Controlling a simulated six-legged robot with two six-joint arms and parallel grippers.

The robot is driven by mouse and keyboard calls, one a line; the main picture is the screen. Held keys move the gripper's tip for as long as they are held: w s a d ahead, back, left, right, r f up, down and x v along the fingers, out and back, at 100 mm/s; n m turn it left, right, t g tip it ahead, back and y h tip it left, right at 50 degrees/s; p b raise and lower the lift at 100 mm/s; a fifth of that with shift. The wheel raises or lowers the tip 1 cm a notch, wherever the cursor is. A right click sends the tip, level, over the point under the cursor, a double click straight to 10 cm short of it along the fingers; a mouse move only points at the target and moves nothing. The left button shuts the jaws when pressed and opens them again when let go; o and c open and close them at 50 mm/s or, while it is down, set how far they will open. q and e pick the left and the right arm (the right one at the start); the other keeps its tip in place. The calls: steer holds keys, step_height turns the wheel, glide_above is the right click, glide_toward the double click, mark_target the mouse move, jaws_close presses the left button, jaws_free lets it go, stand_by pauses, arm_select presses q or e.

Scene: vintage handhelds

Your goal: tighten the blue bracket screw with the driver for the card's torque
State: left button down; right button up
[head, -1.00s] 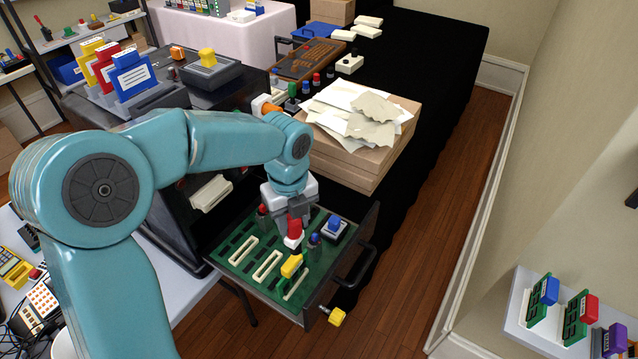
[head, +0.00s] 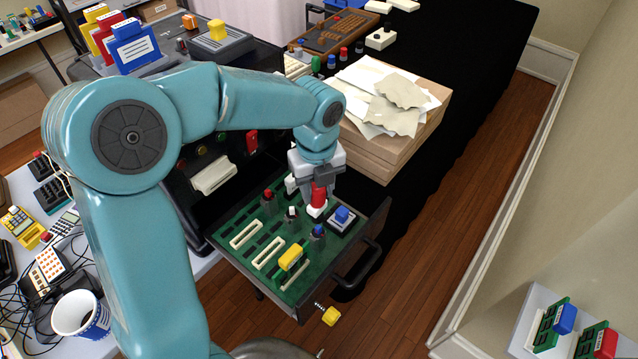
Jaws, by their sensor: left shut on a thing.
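My left gripper (head: 320,180) is shut on a red piece with a white lower end (head: 318,197), upright over the far right part of the green board (head: 228,228) in the open drawer. Whether its white end touches the board I cannot tell. A post with a blue top (head: 318,231) stands in front of it, and a square block with a blue knob (head: 342,215) to its right. A red-topped post (head: 268,195) and a white-topped post (head: 291,213) stand to its left. My right gripper is not in view. No torque figure is readable.
The board also bears cream slots and a yellow piece (head: 290,257). A yellow-knobbed screw (head: 328,315) sticks out at the drawer's front corner. Blue, red and yellow cards (head: 135,48) stand on the black machine. Cardboard boxes (head: 385,155) with papers are behind the drawer.

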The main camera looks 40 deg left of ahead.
arm_select(q)
steer(key=shift+w, duration=0.4)
steer(key=shift+d+r+p, duration=0.1)
steer(key=shift+r+p, duration=0.1)
steer(key=shift+p, duration=0.15)
steer(key=shift+s+f+b, duration=0.45)
steer(key=shift+f+b, duration=0.25)
steer(key=shift+f, duration=0.05)
steer(key=shift+w+f+b, duration=0.25)
steer(key=shift+f+b, duration=0.25)
steer(key=shift+f, duration=0.3)
steer(key=shift+w+f, duration=0.15)
steer(key=shift+s, duration=0.3)
steer(key=shift+w, duration=0.2)
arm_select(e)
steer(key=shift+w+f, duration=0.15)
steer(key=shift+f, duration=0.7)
